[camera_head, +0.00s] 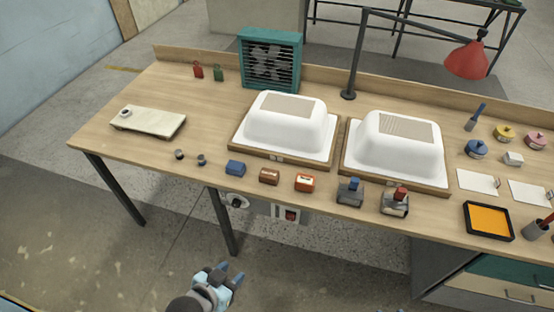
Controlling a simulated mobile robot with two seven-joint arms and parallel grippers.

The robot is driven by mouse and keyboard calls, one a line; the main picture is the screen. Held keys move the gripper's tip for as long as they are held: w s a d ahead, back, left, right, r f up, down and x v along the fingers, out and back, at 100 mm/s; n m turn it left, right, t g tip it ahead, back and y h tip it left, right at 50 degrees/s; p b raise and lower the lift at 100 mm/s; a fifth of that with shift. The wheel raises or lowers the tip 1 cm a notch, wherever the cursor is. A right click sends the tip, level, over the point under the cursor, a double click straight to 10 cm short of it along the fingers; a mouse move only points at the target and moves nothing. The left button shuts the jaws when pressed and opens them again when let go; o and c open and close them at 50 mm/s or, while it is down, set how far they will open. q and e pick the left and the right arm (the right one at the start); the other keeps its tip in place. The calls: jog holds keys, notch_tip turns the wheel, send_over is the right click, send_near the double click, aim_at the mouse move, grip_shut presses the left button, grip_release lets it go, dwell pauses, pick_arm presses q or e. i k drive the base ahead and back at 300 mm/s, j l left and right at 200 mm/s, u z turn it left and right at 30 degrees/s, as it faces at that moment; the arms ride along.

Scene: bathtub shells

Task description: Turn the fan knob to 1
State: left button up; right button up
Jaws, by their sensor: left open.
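A teal box fan (270,60) with dark slats stands at the back of the wooden workbench. A black round knob (237,202) is on a grey panel (262,208) under the bench's front edge; its setting is too small to read. I cannot tell from the picture whether this knob belongs to the fan. A red switch (291,215) is on the same panel, to the right. My left gripper (231,272) is open and empty, low in front of the bench, below the knob in the picture and apart from it. My right gripper is not in view.
Two white tub shells (284,125) (400,146) sit on wooden boards on the bench (205,120). Small blocks and sanders line its front edge. A red lamp (466,60) stands behind. A bench leg (222,222) is near the panel. The floor in front is clear.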

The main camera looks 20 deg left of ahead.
aim_at(237, 203)
jog(key=u, duration=0.9)
jog(key=i+j+z, duration=0.35)
jog(key=j, duration=0.8)
jog(key=i+j+z, duration=0.15)
jog(key=j+z, duration=0.2)
jog(key=j, duration=0.8)
jog(key=j+z, duration=0.35)
jog(key=j, duration=0.9)
